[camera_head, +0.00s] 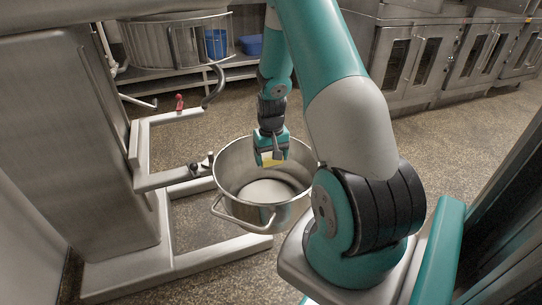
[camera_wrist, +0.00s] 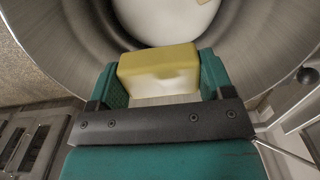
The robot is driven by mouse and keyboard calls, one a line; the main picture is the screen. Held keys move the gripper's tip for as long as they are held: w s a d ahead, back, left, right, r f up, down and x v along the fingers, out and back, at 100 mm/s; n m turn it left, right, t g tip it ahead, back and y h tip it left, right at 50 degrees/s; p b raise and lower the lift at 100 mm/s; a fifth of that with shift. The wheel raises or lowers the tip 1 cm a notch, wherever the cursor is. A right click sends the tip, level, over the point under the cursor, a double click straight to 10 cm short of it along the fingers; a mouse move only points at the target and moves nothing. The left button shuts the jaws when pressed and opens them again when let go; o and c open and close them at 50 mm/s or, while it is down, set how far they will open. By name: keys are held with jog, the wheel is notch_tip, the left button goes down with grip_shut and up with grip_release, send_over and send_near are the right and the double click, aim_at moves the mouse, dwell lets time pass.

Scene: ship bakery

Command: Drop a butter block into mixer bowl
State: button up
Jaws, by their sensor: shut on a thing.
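The butter block (camera_wrist: 158,62) is a yellow block between the two fingers of my gripper (camera_wrist: 160,78) in the wrist view. In the head view, my gripper (camera_head: 271,160) points down over the mixer bowl (camera_head: 234,212), and a bit of the butter block (camera_head: 268,160) shows at its tip. The bowl is a large steel bowl with a side handle, and its inner wall (camera_wrist: 258,40) surrounds the gripper in the wrist view. A pale round area lies at the bowl's bottom. A small yellowish piece shows at the top edge of the wrist view; I cannot tell what it is.
The mixer's grey column and base frame (camera_head: 172,262) stand left of the bowl, with a red-knobbed lever (camera_head: 180,102). A wire guard (camera_head: 180,42) hangs above at the upper left. Steel ovens (camera_head: 440,60) line the back right. Speckled floor is open between.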

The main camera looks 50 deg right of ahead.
jog(key=shift+f+b, duration=0.4)
jog(key=shift+f, duration=0.45)
jog(key=o, duration=0.9)
jog(key=shift+o, duration=0.2)
jog(key=shift+r, duration=0.1)
notch_tip(320, 180, up, 17)
jog(key=p, duration=0.2)
jog(key=shift+p, duration=0.4)
jog(key=shift+r, duration=0.1)
